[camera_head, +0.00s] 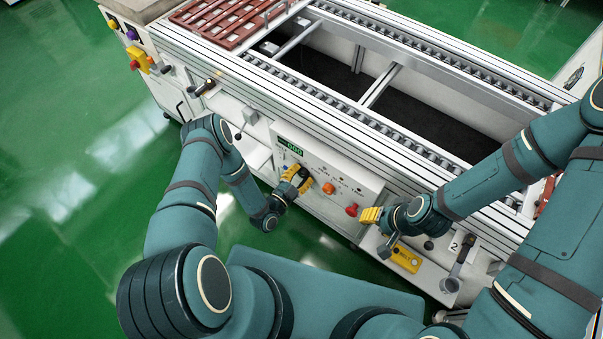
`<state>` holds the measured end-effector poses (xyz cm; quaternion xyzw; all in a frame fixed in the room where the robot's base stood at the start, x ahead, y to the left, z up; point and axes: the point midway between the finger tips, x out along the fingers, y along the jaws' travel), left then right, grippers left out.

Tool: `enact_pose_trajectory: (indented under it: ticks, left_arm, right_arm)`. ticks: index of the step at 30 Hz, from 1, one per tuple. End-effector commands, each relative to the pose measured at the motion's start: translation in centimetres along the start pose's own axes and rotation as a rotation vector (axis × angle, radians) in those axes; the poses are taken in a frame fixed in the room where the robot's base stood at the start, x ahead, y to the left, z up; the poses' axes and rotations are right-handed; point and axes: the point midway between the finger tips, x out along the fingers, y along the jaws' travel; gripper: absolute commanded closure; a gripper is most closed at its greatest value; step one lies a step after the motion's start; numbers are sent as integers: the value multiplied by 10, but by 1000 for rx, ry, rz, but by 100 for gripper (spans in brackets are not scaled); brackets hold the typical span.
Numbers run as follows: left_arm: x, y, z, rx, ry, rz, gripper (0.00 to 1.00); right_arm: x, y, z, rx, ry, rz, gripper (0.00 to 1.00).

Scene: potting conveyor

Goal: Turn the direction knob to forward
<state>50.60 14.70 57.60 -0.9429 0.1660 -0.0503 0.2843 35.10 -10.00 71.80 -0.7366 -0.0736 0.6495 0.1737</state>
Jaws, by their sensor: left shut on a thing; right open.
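The control panel (358,187) is on the conveyor's near side, with a green-digit display (290,147) at its upper left. My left gripper (298,177) is at the panel's left part, below the display, with its yellow fingers shut on what seems to be the direction knob. The fingers hide that knob, so its pointing cannot be told. An orange knob (328,188) sits just right of these fingers, and a red button (351,210) is further right. My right gripper (371,215) is open and empty, just right of the red button.
A yellow labelled box (406,258) and a lever by a "2" plate (460,256) are below right of the panel. A black-handled lever (204,87) sticks out on the left. Red trays (225,20) lie on the conveyor's far left end. Green floor (70,150) is clear at left.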

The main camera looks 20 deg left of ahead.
Motion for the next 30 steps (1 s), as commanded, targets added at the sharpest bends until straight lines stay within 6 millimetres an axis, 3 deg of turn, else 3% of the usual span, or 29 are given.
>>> enact_pose_trajectory:
  ticks: [15,16,18,30]
  left_arm:
    - [0,1,1,19,-2,2,98]
    - [0,1,1,19,-2,2,53]
    - [0,1,1,19,-2,1,30]
    - [-5,0,1,18,-1,0,30]
  right_arm:
    - [0,0,0,0,0,0,53]
    - [0,0,0,0,0,0,53]
    - [0,0,0,0,0,0,53]
    - [0,0,0,0,0,0,53]
